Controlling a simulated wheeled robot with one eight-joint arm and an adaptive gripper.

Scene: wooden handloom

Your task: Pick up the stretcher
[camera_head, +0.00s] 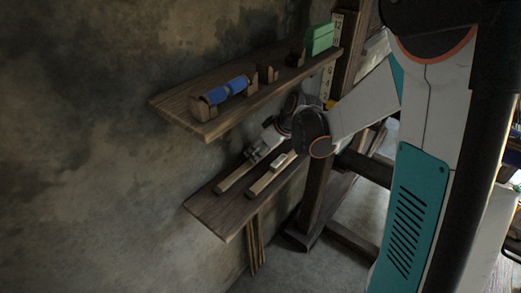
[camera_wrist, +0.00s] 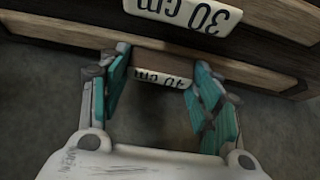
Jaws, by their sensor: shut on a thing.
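Two wooden stretcher bars lie on the lower wall shelf (camera_head: 215,208) in the head view. My gripper (camera_head: 254,157) is at the left one (camera_head: 237,178), near its far end. In the wrist view my gripper (camera_wrist: 159,60) has its teal fingers on either side of this bar (camera_wrist: 165,60), whose white label reads "40 cm", upside down. The fingers are shut on this 40 cm stretcher. The other stretcher (camera_head: 266,182) lies beside it to the right; its "30 cm" label (camera_wrist: 185,12) shows at the top of the wrist view. I cannot tell whether the held bar still touches the shelf.
An upper shelf (camera_head: 175,104) above carries a blue roll (camera_head: 228,90) in wooden holders, small dark blocks and a green box (camera_head: 319,39). A dark wooden post (camera_head: 315,195) stands right of the lower shelf. Thin sticks (camera_head: 257,245) hang below it.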

